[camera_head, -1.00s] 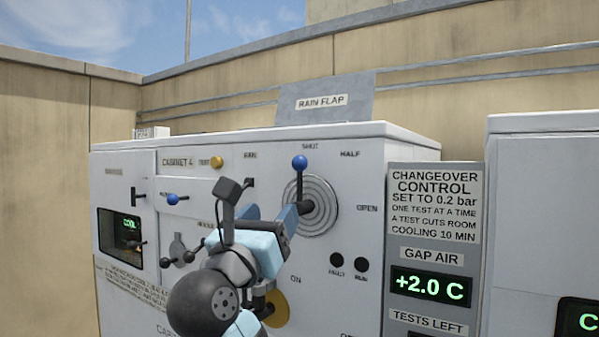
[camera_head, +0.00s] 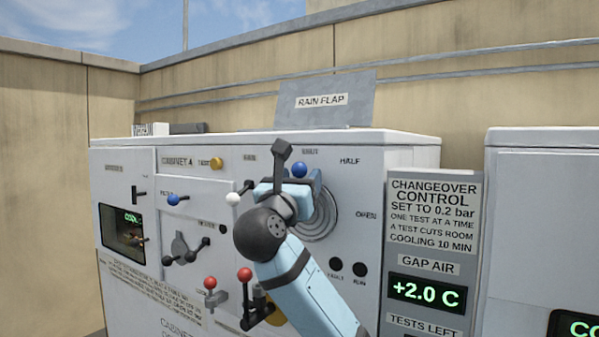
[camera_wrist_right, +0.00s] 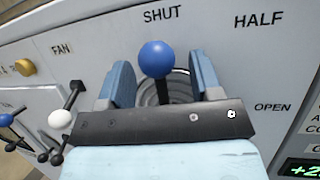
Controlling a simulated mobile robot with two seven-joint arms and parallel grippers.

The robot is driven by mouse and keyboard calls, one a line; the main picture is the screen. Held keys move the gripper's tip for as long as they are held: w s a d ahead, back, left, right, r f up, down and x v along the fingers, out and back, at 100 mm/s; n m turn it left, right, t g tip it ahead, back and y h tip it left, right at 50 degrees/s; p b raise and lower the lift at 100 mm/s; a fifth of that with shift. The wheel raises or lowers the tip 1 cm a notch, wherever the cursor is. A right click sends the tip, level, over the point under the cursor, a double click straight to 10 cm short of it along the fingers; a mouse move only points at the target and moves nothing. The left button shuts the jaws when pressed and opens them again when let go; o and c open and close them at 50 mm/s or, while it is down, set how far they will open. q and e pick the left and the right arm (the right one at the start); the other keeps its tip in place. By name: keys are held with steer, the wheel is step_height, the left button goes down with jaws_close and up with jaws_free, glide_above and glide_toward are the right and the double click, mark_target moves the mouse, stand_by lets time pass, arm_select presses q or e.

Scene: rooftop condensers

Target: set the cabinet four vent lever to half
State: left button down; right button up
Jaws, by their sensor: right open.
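The vent lever has a blue ball knob (camera_head: 300,170) on a dark stem over a round ribbed dial (camera_head: 325,215). The knob points up under the SHUT label (camera_wrist_right: 161,15), with HALF (camera_wrist_right: 259,20) up to the right and OPEN (camera_wrist_right: 273,107) at the right. My right gripper (camera_head: 292,186) is at the lever in the head view. In the wrist view its two blue fingers stand apart, one on each side of the blue knob (camera_wrist_right: 157,59) and stem, with gaps visible. My gripper and wrist hide the lower stem and part of the dial. My left gripper is not in view.
A white-knobbed fan lever (camera_head: 233,199) stands just left of my gripper. Red-knobbed levers (camera_head: 245,274) are below it. Another blue-knobbed lever (camera_head: 173,200) and a dark handle (camera_head: 187,250) are further left. A changeover sign (camera_head: 433,215) and gap air display (camera_head: 428,291) are right.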

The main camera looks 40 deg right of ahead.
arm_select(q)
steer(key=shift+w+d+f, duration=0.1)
arm_select(e)
steer(key=shift+w+d, duration=0.1)
steer(key=shift+d, duration=0.1)
